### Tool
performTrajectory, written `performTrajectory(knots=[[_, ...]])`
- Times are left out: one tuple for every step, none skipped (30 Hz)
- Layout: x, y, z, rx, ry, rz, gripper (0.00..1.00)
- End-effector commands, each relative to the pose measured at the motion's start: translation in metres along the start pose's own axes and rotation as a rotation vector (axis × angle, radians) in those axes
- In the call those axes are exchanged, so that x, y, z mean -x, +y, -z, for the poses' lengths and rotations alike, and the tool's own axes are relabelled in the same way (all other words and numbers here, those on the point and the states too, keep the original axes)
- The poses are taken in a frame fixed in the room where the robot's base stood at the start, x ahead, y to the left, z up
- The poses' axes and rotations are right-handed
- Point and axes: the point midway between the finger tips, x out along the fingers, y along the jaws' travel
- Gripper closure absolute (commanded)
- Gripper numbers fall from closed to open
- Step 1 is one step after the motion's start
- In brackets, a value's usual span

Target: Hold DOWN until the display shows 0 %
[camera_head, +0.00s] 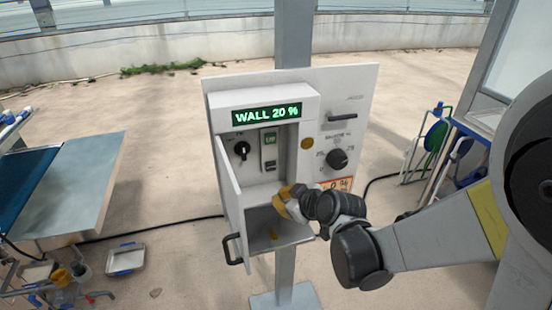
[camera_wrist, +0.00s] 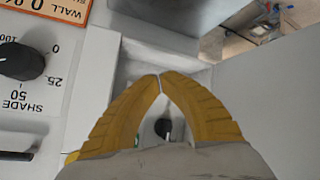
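The control box (camera_head: 215,125) stands on a post with its door (camera_head: 229,190) open. Its green display (camera_head: 267,114) reads WALL 20 %. Inside is a switch with a green UP button (camera_head: 270,139); below it is a darker, unlabelled-looking part (camera_head: 270,165), probably DOWN. My gripper (camera_head: 282,203) is at the lower right of the box opening, below these buttons and apart from them. In the wrist view my yellow fingers (camera_wrist: 160,76) meet at the tips with nothing seen between them. The buttons cannot be made out there.
A key switch (camera_head: 241,149) sits left of the buttons. A black SHADE knob (camera_head: 337,159), a black handle (camera_head: 342,117) and an orange WALL 0 % label (camera_wrist: 50,9) are on the panel to the right. The open door bounds the left side.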

Motion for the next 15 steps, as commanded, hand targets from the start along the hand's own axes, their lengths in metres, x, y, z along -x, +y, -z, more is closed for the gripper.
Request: performTrajectory(knots=[[0.000, 0.000, 0.000, 0.000, 0.000, 0.000, 1.00], [0.000, 0.000, 0.000, 0.000, 0.000, 0.000, 1.00], [0.000, 0.000, 0.000, 0.000, 0.000, 0.000, 1.00], [0.000, 0.000, 0.000, -0.001, -0.001, 0.000, 1.00], [0.000, 0.000, 0.000, -0.001, -0.001, 0.000, 1.00], [0.000, 0.000, 0.000, -0.001, -0.001, 0.000, 1.00], [0.000, 0.000, 0.000, -0.001, -0.001, 0.000, 1.00], [-0.001, 0.001, 0.000, -0.001, -0.001, 0.000, 1.00], [-0.002, 0.001, 0.001, -0.001, -0.001, 0.000, 1.00], [-0.004, 0.002, 0.002, -0.001, -0.001, 0.000, 1.00], [-0.005, 0.003, 0.003, -0.001, -0.001, 0.000, 1.00], [-0.008, 0.005, 0.004, -0.001, -0.001, 0.000, 1.00], [-0.010, 0.006, 0.006, -0.001, -0.001, 0.000, 1.00], [-0.013, 0.007, 0.007, -0.001, -0.001, 0.000, 1.00], [-0.017, 0.010, 0.009, -0.001, -0.001, 0.000, 1.00]])
